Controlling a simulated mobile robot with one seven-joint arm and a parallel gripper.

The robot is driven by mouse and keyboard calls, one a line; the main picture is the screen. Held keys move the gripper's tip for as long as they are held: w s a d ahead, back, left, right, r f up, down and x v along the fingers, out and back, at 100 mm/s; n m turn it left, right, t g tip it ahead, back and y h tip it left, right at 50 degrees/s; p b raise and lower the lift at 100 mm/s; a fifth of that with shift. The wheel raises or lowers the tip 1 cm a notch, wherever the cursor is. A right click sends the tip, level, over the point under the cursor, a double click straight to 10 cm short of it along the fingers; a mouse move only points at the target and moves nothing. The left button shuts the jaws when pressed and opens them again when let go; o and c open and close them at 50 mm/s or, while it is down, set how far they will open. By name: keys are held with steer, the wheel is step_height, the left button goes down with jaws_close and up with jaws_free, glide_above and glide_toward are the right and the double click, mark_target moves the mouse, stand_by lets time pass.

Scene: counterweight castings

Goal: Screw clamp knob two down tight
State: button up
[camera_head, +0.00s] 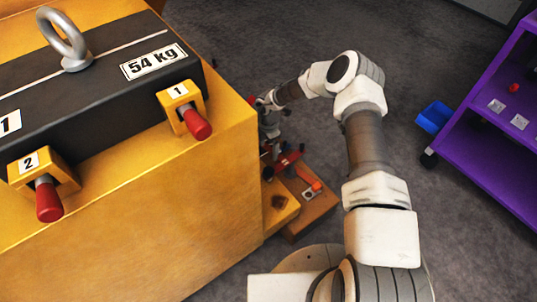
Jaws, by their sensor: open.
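Clamp knob two (48,200) is a red knob on a grey shaft. It sticks out of the yellow clamp block labelled 2 (28,162) at the left, against the black casting (100,95). How far it is screwed in cannot be told. A like clamp block labelled 1 (178,93), with red clamp knob one (197,124), is farther right. My gripper (267,130) is open, beyond the right side of the yellow base, well away from knob two. It is small in view and its fingers are hard to make out.
The casting, marked 54 kg, carries a steel eye bolt (66,44) and sits on a large yellow base (170,215). Low wooden boxes (312,210) with small parts stand beside it. A purple shelf cart (490,130) and blue bin (434,117) are right. Grey floor between is clear.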

steer(key=shift+r+p, duration=0.35)
steer(key=shift+r, duration=1.5)
steer(key=shift+s, duration=0.15)
